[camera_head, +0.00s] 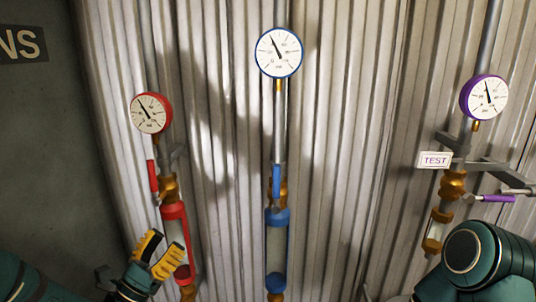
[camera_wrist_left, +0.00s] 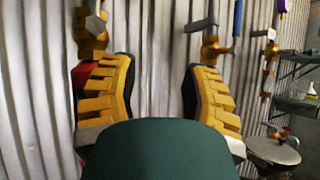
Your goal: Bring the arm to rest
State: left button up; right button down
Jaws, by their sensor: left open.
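My left gripper (camera_head: 165,241) is open at the lower left of the head view, in front of the lower part of the red pipe (camera_head: 174,225). Nothing shows between its yellow fingers; they also show apart and empty in the left wrist view (camera_wrist_left: 158,72). Whether a finger touches the red pipe, I cannot tell. The red lever (camera_head: 153,177) and blue lever (camera_head: 276,181) stand upright. The purple lever (camera_head: 497,198) lies level. My right arm shows only as a dark green link at the lower right; its gripper is out of view.
Red (camera_head: 150,113), blue (camera_head: 279,53) and purple (camera_head: 484,97) gauges stand before a corrugated wall. A TEST sign (camera_head: 434,160) hangs by the purple line. The wrist view shows a round stool (camera_wrist_left: 273,150) and a shelf (camera_wrist_left: 296,104) at right. A blue pipe (camera_head: 277,222) stands mid-view.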

pick_arm(q)
jog(key=s+d+f+m+g+h, duration=0.45)
jog(key=d+f+m+g, duration=0.25)
jog(key=d+f+g, duration=0.55)
jog(key=s+d+f+m+g+y, duration=0.2)
jog(key=s+d+f+m+g, duration=0.15)
jog(key=s+f, duration=0.2)
jog(key=s+d+f+m+g+y, duration=0.2)
jog(key=s+f+m+g+y, duration=0.1)
jog(key=s+f+g, duration=0.25)
jog(key=s+a+f+m+g+y, duration=0.1)
jog(key=s+a+f+m+y, duration=0.1)
jog(key=f+m+y, duration=0.3)
jog(key=s+a+f+m+g+y, duration=0.1)
jog(key=s+a+f+m+y, duration=0.15)
jog(key=f, duration=0.35)
jog(key=shift+w+d+f+m+t+y, duration=0.1)
jog(key=shift+w+d+f+m+t, duration=0.1)
jog(key=shift+w+f+m+t, duration=0.5)
jog(key=shift+w+d+f+m+t+y, duration=0.15)
jog(key=shift+w+m+t, duration=0.4)
jog(key=shift+m, duration=0.7)
jog(key=shift+w+d+f+m+t+y, duration=0.1)
jog(key=shift+w+d+f+m+t, duration=0.25)
jog(key=shift+m+t, duration=0.55)
jog(key=shift+a+f, duration=0.1)
jog(key=shift+f, duration=0.05)
